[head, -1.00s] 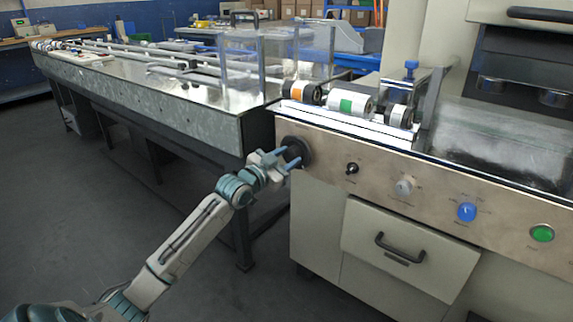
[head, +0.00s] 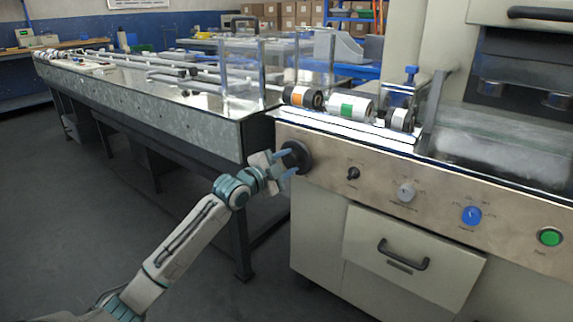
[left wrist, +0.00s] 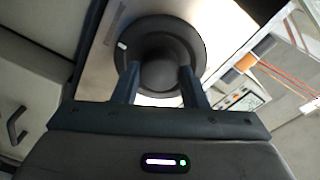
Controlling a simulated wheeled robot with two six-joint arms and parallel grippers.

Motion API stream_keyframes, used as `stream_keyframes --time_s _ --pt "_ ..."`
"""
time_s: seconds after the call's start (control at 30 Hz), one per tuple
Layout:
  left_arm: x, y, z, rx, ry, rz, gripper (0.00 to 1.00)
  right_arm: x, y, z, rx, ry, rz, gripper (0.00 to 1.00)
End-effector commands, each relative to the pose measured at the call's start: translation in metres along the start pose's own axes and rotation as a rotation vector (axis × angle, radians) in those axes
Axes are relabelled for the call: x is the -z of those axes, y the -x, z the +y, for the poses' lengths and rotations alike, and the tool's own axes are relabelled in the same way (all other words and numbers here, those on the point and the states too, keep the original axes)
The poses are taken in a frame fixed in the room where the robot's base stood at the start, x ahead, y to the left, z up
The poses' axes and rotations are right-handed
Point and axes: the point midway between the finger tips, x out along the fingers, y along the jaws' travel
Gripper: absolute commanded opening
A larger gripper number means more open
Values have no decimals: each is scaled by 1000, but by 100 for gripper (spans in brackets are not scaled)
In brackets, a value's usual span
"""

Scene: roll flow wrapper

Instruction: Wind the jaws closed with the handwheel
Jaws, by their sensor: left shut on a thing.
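The black round handwheel (head: 301,156) sits on the left end of the steel front panel (head: 330,150). In the left wrist view the handwheel (left wrist: 165,35) fills the top middle, with a white mark on its rim at the upper left. My left gripper (head: 285,162) is at the handwheel. In the left wrist view its two fingers (left wrist: 158,82) stand on either side of the wheel's central hub, shut on it. The jaws that the wheel moves cannot be made out for certain. My right gripper is not in view.
Right of the wheel are a small black knob (head: 353,173), a grey knob (head: 406,192), a blue knob (head: 471,215) and a green button (head: 550,237). Rolls (head: 350,106) lie above the panel. A drawer (head: 410,255) is below. A long conveyor table (head: 170,125) stands left.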

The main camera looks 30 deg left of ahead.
Motion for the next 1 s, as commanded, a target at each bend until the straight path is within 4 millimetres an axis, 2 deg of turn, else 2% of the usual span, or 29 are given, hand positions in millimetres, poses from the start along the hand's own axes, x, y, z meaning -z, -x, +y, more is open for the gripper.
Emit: stream_keyframes --time_s 0.57,0.6,0.7,1.0 --pt "-1 0 1 -5 -36 -3 16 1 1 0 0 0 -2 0" --pt "-1 0 1 -5 -36 -3 41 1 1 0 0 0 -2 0" --pt "0 0 1 -4 -36 -2 60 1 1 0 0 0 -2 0" --pt "0 1 0 -3 -36 -2 61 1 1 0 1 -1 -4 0"
